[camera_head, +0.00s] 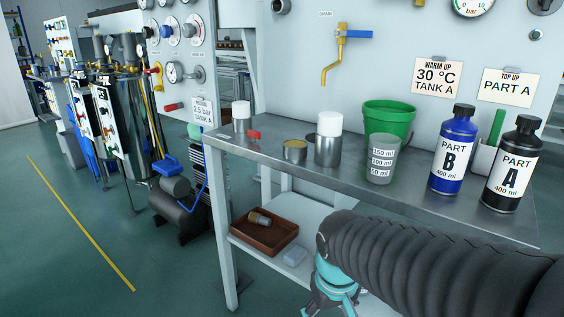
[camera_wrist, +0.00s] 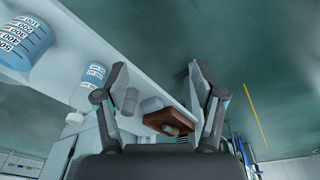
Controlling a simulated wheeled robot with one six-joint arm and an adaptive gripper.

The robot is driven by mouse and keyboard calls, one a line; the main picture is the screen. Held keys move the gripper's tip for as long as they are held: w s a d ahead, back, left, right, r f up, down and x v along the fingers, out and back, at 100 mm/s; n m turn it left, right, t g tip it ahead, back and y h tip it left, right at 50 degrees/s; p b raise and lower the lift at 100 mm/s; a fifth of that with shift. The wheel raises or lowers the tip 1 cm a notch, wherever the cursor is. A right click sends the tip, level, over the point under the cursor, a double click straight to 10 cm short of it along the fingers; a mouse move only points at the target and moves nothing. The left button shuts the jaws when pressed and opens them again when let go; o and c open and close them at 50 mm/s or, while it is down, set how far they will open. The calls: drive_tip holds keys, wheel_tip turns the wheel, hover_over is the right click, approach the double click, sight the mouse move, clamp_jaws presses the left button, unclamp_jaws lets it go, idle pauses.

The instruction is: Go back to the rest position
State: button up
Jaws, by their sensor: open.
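My gripper (camera_wrist: 157,68) is open, with its two dark fingers spread wide apart and nothing between the tips in the wrist view. In the head view my arm, in a black ribbed sleeve, reaches in from the lower right. Its teal wrist hangs low in front of the metal bench (camera_head: 460,218), beside the lower shelf. The fingers are mostly cut off at the bottom of that view. A brown tray (camera_head: 262,236) on the lower shelf is left of my wrist; it also shows beyond the fingers in the wrist view (camera_wrist: 158,121).
On the bench stand a green bucket (camera_head: 389,119), a clear graduated beaker (camera_head: 382,160), a white-capped container (camera_head: 328,140), a blue PART B bottle (camera_head: 453,150) and a black PART A bottle (camera_head: 512,165). A brass tap (camera_head: 331,65) projects from the panel.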

drive_tip(key=s+d+r+m+t, duration=0.3)
drive_tip(key=s+d+r, duration=0.3)
drive_tip(key=d+r, duration=0.1)
drive_tip(key=shift+s+r+t+p, duration=0.2)
drive_tip(key=shift+s+t+p, duration=0.1)
drive_tip(key=shift+p, duration=0.1)
